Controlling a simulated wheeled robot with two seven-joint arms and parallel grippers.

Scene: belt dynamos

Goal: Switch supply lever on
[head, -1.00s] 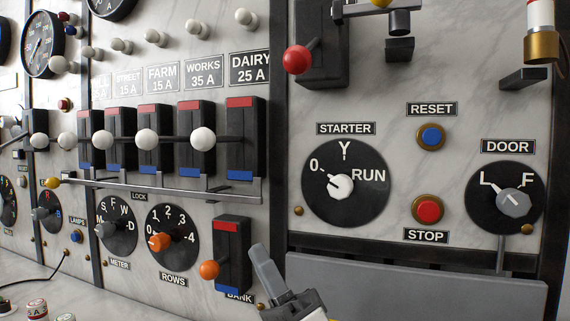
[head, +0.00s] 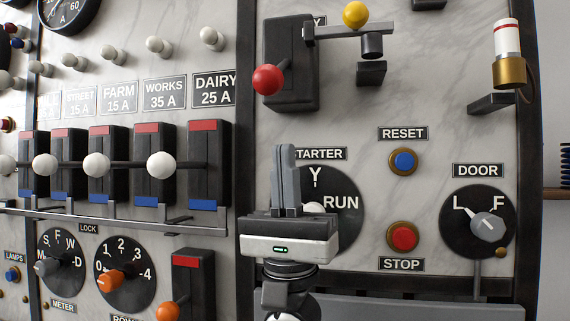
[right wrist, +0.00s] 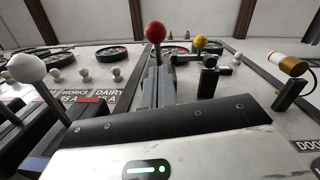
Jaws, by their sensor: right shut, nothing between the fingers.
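The supply lever appears to be the one with the red ball knob (head: 267,80) on a black switch box (head: 300,60) at the top of the panel; its label is mostly hidden. The knob also shows in the right wrist view (right wrist: 155,32), just beyond the fingertips. A bar with a yellow knob (head: 355,15) extends from the right of the box; the yellow knob also shows in the right wrist view (right wrist: 200,42). My right gripper (head: 285,150) is shut and empty, pointing up below the red knob and apart from it. It hides part of the STARTER dial (head: 345,215). My left gripper is not in view.
Several white-knobbed levers (head: 161,166) stick out to the left, above a metal rail (head: 110,222). An orange-knobbed lever (head: 167,311) is at lower left. RESET (head: 403,161) and STOP (head: 403,237) buttons and a red-and-white cylinder (head: 508,50) are to the right.

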